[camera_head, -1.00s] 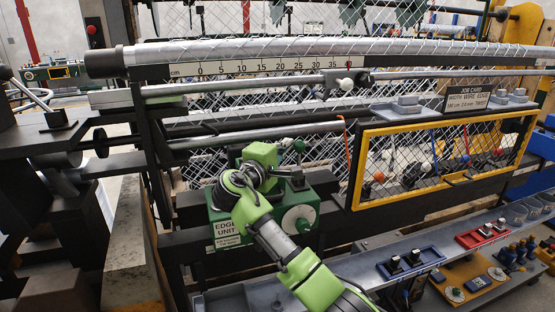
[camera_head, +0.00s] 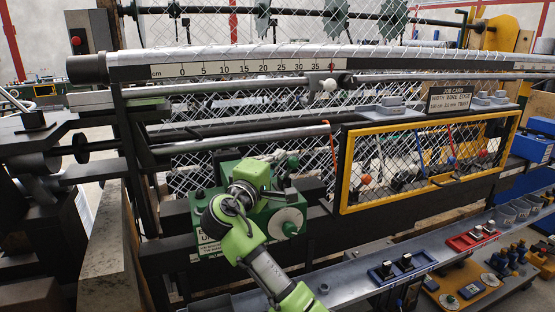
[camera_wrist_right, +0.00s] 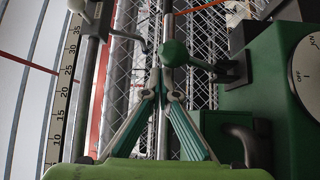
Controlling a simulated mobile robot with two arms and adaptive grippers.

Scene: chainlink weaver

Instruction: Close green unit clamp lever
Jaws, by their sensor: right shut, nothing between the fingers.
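The green edge unit (camera_head: 205,240) is a box on the dark rail in the head view, with a white round dial (camera_head: 288,221) on its front. Its clamp lever ends in a green ball knob (camera_head: 293,160). In the right wrist view the knob (camera_wrist_right: 174,53) stands just beyond my fingertips, its dark arm (camera_wrist_right: 225,70) running right to the unit. My right gripper (camera_wrist_right: 162,92) is shut and empty, its fingers meeting in a point just below the knob there. Whether they touch it I cannot tell. In the head view my green arm hides part of the unit.
A scale bar (camera_head: 235,69) and long rollers run above the unit. A yellow-framed mesh guard (camera_head: 345,195) stands to its right. In front lies a grey shelf (camera_head: 335,285) with a blue tray (camera_head: 402,267) and a red tray (camera_head: 472,238).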

